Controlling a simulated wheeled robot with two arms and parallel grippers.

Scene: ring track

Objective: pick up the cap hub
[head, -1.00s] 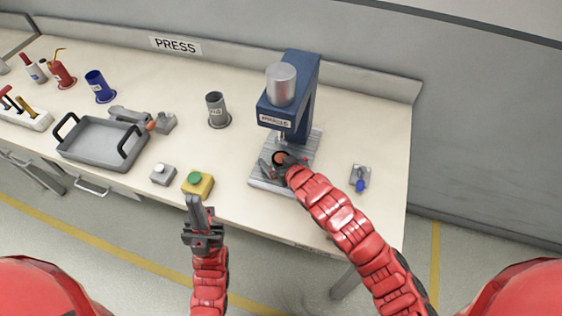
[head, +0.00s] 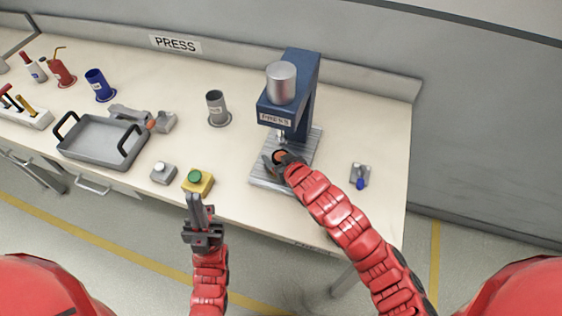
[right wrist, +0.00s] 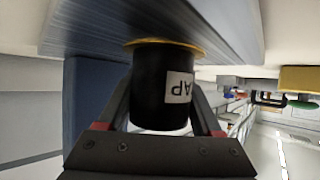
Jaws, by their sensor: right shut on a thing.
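In the head view the hub shows only as a small orange-rimmed round top, partly hidden by my gripper. It is over the ribbed base plate (head: 272,182) of the press, and I cannot tell whether it touches. My left gripper (head: 194,203) looks shut and empty, in front of the green button.
The blue press (head: 307,85) rises just behind my right gripper. A yellow box with a green button (head: 197,182) and a grey box (head: 163,172) stand at the front edge. A grey cup (head: 217,110), a tray (head: 95,150) and a blue-tipped lever (head: 360,177) stand around.

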